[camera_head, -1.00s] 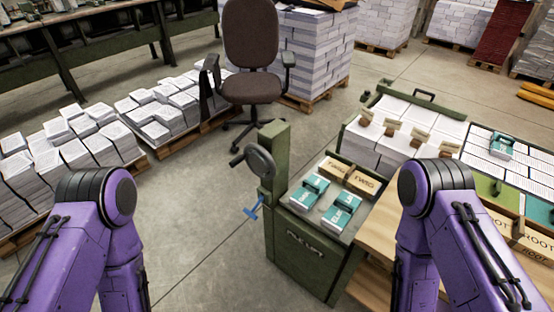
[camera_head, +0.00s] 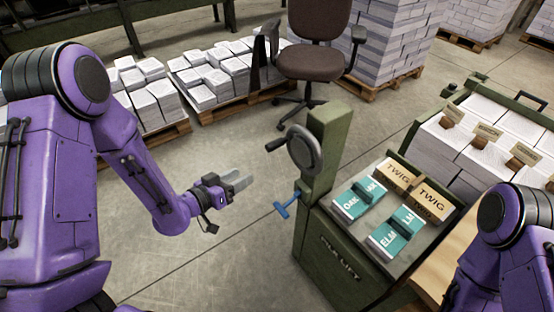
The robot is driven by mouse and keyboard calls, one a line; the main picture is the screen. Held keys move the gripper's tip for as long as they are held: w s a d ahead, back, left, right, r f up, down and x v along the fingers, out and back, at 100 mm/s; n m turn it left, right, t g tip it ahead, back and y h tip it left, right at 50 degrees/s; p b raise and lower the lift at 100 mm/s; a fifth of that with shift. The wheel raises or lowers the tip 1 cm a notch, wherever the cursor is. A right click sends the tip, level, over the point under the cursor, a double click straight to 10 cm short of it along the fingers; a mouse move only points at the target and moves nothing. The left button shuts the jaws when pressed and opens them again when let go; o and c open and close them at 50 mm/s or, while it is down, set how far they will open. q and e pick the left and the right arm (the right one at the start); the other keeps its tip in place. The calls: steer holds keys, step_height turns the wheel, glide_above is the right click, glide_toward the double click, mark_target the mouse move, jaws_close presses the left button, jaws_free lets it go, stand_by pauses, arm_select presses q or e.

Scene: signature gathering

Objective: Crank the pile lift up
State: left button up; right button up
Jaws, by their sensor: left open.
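The green pile lift (camera_head: 340,262) stands right of centre, with "PILE LIFT" lettered on its front. A grey round crank wheel (camera_head: 304,151) with a dark handle (camera_head: 281,141) sits on its upright post (camera_head: 328,135). A blue T-shaped lever (camera_head: 286,205) sticks out from its left side. My left gripper (camera_head: 238,181) is open and empty, in the air left of the lift. It is apart from the crank and the lever. My right arm shows at the lower right, but its gripper is out of the picture.
Teal (camera_head: 360,199) and tan labelled blocks (camera_head: 397,173) lie on the lift's top. A brown office chair (camera_head: 315,62) stands behind it. Pallets of paper stacks (camera_head: 215,75) line the back left. A bench with paper piles (camera_head: 478,140) is at right. Bare floor lies left of the lift.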

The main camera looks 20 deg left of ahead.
mark_target(267, 148)
arm_select(q)
step_height(267, 148, up, 5)
steer(key=m+h+b, duration=0.2)
steer(key=m+h, duration=0.2)
steer(key=shift+h, duration=0.3)
steer(key=x, duration=0.4)
steer(key=p+x, duration=0.1)
steer(key=x, duration=0.3)
steer(key=r+p+x, duration=0.1)
steer(key=x, duration=0.3)
steer(key=shift+w, duration=0.35)
jaws_close()
